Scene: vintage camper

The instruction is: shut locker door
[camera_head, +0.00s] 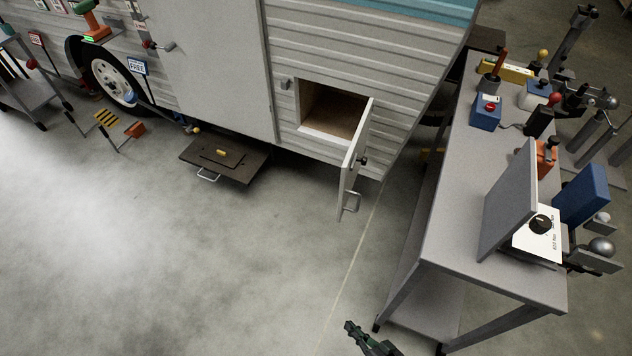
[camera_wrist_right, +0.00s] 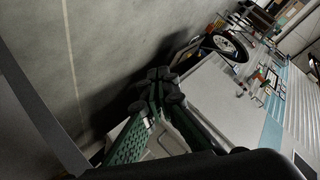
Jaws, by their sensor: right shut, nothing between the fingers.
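The locker door (camera_head: 351,170) is a white panel standing wide open, swung out from the lower side of the camper. It has a silver handle (camera_head: 352,202) near its lower end and a dark knob above it. The locker opening (camera_head: 335,112) shows a bare brown interior. My right gripper (camera_head: 353,330) is at the bottom edge of the head view, well in front of the door and apart from it. In the right wrist view its green fingers (camera_wrist_right: 157,88) are shut and empty. My left gripper is in neither view.
A grey workbench (camera_head: 455,220) with several tools and a tilted grey panel (camera_head: 508,200) stands close on the right. A dark step (camera_head: 222,160) sits below the camper's main door. The floor in front of the locker is clear.

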